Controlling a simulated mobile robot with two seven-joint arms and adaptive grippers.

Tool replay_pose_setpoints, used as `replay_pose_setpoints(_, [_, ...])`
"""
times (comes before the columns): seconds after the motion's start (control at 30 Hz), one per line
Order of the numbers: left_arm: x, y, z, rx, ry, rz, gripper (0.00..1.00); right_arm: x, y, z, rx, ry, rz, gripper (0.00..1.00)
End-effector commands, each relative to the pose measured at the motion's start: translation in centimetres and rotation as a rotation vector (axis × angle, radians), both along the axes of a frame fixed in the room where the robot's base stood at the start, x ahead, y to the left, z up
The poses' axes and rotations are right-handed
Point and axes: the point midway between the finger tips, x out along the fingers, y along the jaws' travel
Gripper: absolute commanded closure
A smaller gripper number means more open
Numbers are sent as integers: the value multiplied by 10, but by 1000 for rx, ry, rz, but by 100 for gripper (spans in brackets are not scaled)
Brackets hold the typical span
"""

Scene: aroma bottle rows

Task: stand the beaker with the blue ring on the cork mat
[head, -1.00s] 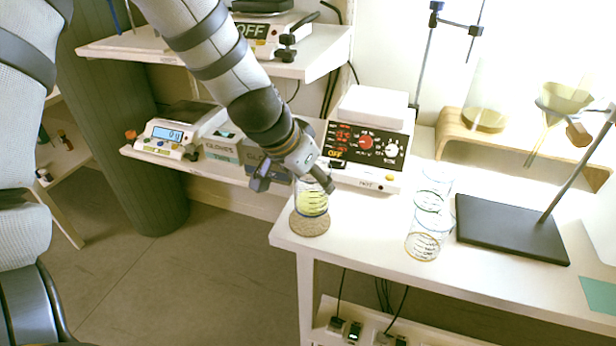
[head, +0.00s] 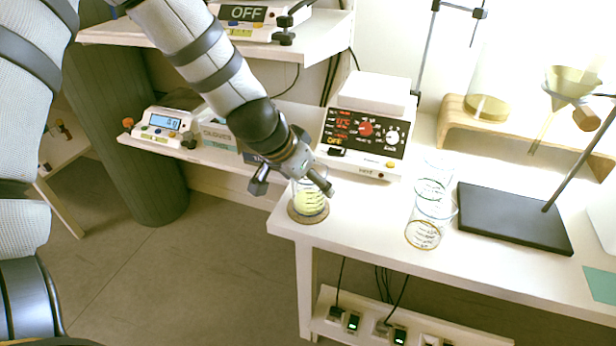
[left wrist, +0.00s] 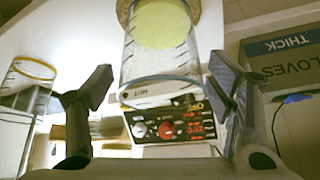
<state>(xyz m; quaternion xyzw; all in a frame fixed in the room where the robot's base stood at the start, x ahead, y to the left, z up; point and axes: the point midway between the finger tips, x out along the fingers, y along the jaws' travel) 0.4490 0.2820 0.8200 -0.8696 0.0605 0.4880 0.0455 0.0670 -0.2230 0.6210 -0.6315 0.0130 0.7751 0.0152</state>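The clear beaker with the blue ring (head: 311,199) holds pale yellow liquid and stands upright on the round cork mat (head: 296,217) at the bench's left corner. In the left wrist view the beaker (left wrist: 158,62) shows its blue rim towards me, with the cork mat (left wrist: 124,11) partly visible beyond its base. My left gripper (head: 294,188) is at the beaker's upper part. In the left wrist view its fingers (left wrist: 161,78) are spread either side of the beaker, with gaps showing. My right gripper is out of view.
Several clear beakers, one with an orange ring (head: 422,236), stand to the right. A hot plate (head: 367,130) is behind the mat. A black stand base (head: 513,218) lies farther right. The bench's front edge is close to the mat.

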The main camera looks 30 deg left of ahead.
Motion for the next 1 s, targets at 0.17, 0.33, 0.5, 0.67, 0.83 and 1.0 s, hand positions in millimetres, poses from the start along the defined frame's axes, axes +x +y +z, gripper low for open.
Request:
replay_pose_setpoints(0.17, [0,0,4,1,-2,0,26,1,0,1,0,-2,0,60])
replay_pose_setpoints(0.33, [-14,2,38,2,-16,0,26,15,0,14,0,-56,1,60])
replay_pose_setpoints(0.5, [-36,5,72,4,-14,-2,26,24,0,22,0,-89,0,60])
replay_pose_setpoints(0.67, [-54,7,95,3,-4,0,26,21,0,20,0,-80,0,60])
replay_pose_setpoints(0.83, [-62,8,105,1,2,1,26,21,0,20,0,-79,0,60])
replay_pose_setpoints(1.0, [-68,8,88,12,38,12,26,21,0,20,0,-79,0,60])
